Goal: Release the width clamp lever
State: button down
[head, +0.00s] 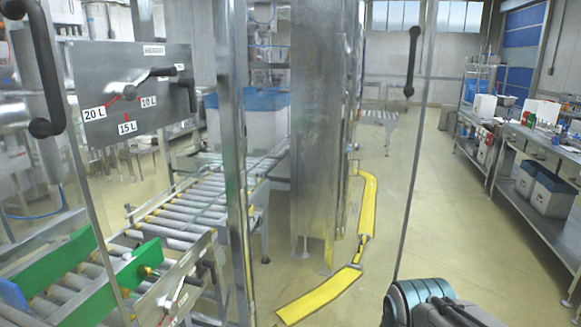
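A metal side plate with dark handles (208,268) runs along the roller conveyor at lower left. No label shows which lever is the width clamp. My gripper is not in view; a teal and dark part of my arm is at the bottom right, well away from the levers.
Green guide rails (65,277) border the rollers (185,208). Clear door panels with black handles (411,62) stand on both sides of an open gap. A steel column (318,130) and yellow floor guard (320,296) stand beyond. A workbench (540,150) lines the right; floor between is clear.

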aim_at(208, 263)
jog(key=z, duration=0.05)
jog(key=k, duration=0.5)
jog(key=z, duration=0.95)
jog(key=i, duration=3.85)
jog(key=u, duration=3.95)
